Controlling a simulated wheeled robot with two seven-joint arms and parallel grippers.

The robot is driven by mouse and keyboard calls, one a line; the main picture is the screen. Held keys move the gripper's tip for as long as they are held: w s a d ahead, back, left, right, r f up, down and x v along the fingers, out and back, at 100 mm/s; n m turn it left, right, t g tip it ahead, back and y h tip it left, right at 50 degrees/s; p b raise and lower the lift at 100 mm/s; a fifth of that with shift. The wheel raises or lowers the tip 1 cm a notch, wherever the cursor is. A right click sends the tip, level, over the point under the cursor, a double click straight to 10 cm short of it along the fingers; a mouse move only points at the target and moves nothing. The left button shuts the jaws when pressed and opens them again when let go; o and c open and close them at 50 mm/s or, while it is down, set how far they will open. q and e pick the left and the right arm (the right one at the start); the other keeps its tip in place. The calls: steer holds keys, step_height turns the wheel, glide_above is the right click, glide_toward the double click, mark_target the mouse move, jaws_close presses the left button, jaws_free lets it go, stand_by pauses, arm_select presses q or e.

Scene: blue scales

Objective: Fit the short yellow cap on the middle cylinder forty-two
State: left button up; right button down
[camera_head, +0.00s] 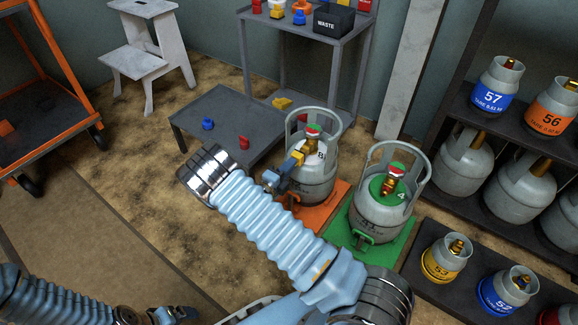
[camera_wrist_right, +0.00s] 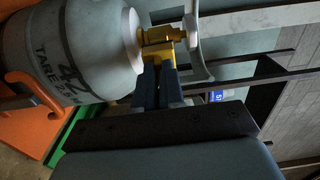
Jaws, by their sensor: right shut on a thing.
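A second grey cylinder (camera_head: 382,216) stands on a green mat close to the right. A low dark table (camera_head: 225,112) holds blue, red and yellow caps. A cylinder shelf (camera_head: 450,100) stands at the right. Open floor lies to the left.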

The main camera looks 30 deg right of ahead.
stand_by(0.6)
steer(key=shift+x, duration=1.8)
steer(key=c, duration=1.2)
jaws_free()
steer(key=shift+o, duration=0.2)
steer(key=shift+a, duration=0.1)
